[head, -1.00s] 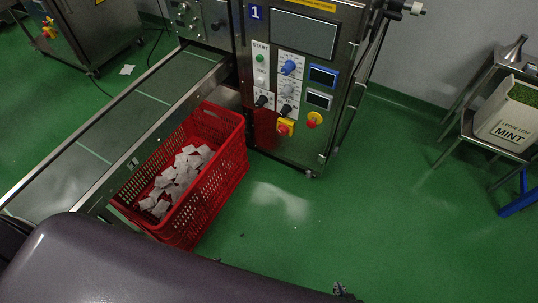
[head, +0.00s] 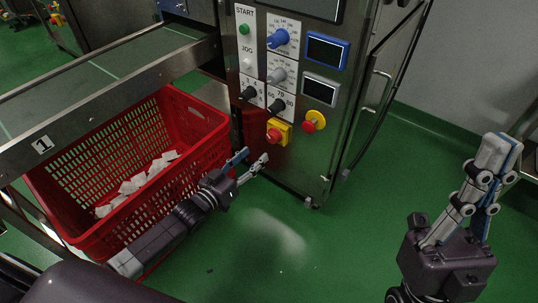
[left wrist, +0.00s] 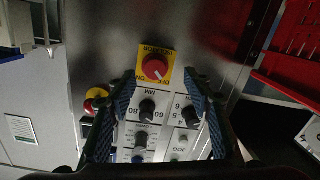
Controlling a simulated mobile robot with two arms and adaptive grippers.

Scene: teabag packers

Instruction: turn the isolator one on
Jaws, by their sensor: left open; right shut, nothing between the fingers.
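The isolator (head: 277,132) is a red rotary knob on a yellow plate, low on the front of the steel machine marked 1 in the earlier view. My right gripper (head: 502,150) is shut and empty, raised at the far right.
A red and yellow mushroom button (head: 314,121) is right of the isolator. Black dials (head: 277,105) sit just above it. A red crate (head: 206,133) with white teabags stands left, under the conveyor (head: 110,72). Green floor is clear at right.

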